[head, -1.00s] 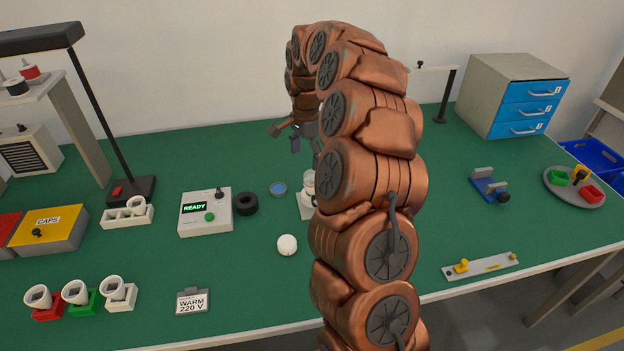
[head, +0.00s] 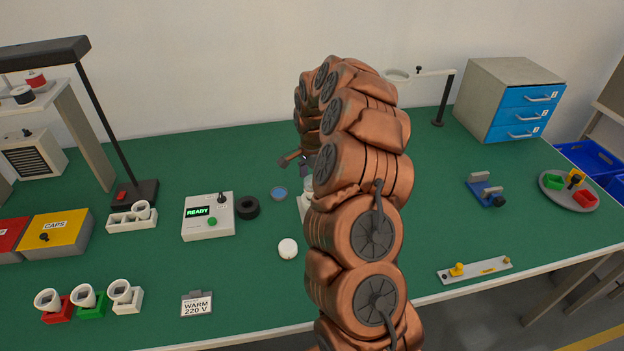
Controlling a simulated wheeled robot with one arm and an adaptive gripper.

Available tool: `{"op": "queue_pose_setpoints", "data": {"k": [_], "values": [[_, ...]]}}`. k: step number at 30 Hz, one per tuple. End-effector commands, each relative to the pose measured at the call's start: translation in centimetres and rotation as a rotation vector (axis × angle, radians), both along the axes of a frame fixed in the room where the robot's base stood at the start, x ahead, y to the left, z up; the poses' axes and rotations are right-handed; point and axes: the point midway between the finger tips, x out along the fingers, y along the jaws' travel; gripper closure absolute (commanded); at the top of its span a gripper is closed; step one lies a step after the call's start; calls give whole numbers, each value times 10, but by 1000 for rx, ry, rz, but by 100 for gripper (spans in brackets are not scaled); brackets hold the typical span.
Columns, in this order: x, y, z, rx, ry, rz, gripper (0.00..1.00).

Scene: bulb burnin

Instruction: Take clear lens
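A small round lens (head: 279,193) with a bluish face and a dark rim lies flat on the green bench. A white round disc (head: 288,248) lies nearer the front edge. I cannot tell for sure which of these, if either, is the clear lens. My gripper (head: 298,160) hangs above the bench, behind and to the right of the bluish lens in the picture, apart from it. My arm hides most of the gripper, so its opening and any contents are unclear. A pale fixture (head: 305,208) stands beside the lens, mostly hidden by my arm.
A black ring (head: 247,207) and a tester box (head: 208,216) reading READY stand left of the lens. A WARM 220 V sign (head: 197,304) is in front. A blue clamp (head: 486,191) and round tray (head: 569,203) are at right. The bench between them is mostly clear.

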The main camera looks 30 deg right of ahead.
Motion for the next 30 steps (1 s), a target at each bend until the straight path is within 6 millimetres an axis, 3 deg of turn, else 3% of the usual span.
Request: {"op": "queue_pose_setpoints", "data": {"k": [5,18,30], "values": [[0,0,-1,0,0,0,17],[0,0,-1,1,1,1,61],[0,0,4,-1,0,1,61]]}}
